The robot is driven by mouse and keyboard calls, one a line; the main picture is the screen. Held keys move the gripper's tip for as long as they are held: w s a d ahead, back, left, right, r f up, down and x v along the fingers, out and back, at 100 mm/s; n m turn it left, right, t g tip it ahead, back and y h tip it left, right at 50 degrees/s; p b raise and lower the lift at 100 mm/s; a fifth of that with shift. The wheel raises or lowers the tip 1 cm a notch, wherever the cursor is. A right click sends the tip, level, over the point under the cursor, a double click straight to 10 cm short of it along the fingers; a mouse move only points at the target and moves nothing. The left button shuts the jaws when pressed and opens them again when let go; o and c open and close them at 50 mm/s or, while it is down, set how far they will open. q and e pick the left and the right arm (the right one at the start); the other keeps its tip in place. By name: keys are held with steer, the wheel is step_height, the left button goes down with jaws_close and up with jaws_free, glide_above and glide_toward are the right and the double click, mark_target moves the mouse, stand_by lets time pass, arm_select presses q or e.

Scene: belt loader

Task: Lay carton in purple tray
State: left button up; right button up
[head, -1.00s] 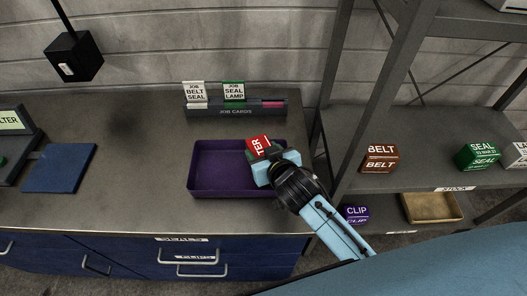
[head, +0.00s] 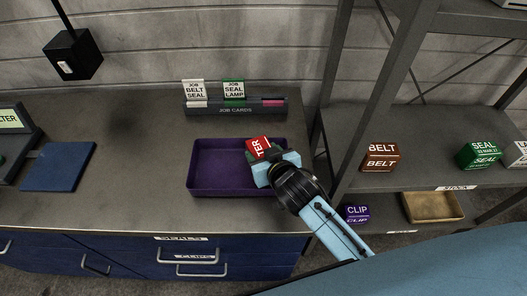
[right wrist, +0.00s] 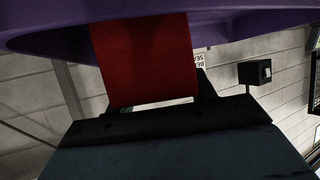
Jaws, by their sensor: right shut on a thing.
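The purple tray (head: 215,170) stands on the grey worktop below the card rack. The carton (head: 258,146) is red with white letters ending in "TER". My right gripper (head: 268,158) is shut on the carton at the tray's right part. In the right wrist view the red carton (right wrist: 150,60) sits between the fingers, with the purple tray (right wrist: 60,38) along the top of the picture. I cannot tell whether the carton touches the tray floor; the gripper hides its lower part. My left gripper is not in view.
A job card rack (head: 235,108) stands behind the tray. A blue mat (head: 60,167) lies to the left. A shelf at right holds a brown BELT carton (head: 380,157), a green SEAL carton (head: 478,155), a purple CLIP carton (head: 357,213) and a tan tray (head: 432,207). The tray's left half is empty.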

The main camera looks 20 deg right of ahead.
steer(key=o, duration=1.2)
steer(key=shift+o, duration=0.8)
steer(key=shift+s, duration=0.1)
